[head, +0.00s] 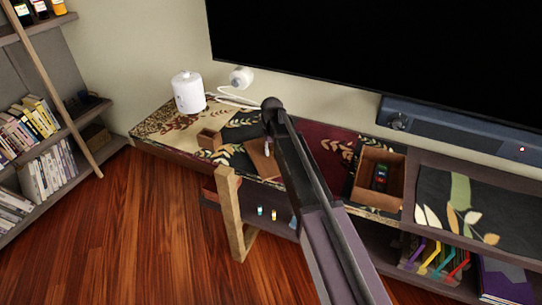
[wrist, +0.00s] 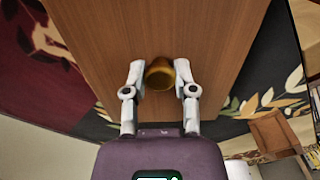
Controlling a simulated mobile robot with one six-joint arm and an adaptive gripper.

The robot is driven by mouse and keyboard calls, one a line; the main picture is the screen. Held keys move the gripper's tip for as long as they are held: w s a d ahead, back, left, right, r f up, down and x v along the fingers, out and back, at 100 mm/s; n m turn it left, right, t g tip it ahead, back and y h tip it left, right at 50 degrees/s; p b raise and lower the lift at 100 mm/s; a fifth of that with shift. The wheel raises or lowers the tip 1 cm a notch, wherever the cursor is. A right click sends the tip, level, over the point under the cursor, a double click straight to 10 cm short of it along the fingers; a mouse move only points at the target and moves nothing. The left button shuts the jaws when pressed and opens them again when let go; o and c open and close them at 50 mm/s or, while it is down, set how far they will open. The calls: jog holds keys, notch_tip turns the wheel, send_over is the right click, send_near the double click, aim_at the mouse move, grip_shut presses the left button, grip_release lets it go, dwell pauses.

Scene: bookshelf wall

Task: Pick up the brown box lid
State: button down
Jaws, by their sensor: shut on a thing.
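The brown box lid (wrist: 150,28) is a flat wooden board with a round brass-coloured knob (wrist: 158,77). It fills the upper middle of the wrist view. My gripper (wrist: 160,70) is shut on the knob, with one finger on each side. In the head view the lid (head: 261,161) shows as a tilted brown panel over the patterned cabinet top, partly hidden by my arm. My gripper (head: 267,147) is at its upper part. I cannot tell whether the lid touches the cabinet top.
An open brown box (head: 364,187) holding a dark device (head: 381,177) stands right of my arm. A small wooden box (head: 209,139) and a white canister (head: 188,92) stand to the left. A television (head: 400,55) and soundbar (head: 455,125) are behind. A wooden post (head: 229,205) stands in front.

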aim_at(272, 149)
jog(key=shift+r, duration=0.1)
notch_tip(272, 149, up, 3)
jog(key=p, duration=0.3)
jog(key=shift+r+p, duration=0.15)
jog(key=shift+p, duration=0.15)
jog(key=s+d, duration=0.2)
jog(key=s, duration=0.5)
jog(key=s+d+r+p, duration=0.1)
jog(key=s+d, duration=0.2)
jog(key=s, duration=0.5)
jog(key=shift+r, duration=0.2)
jog(key=shift+s, duration=0.1)
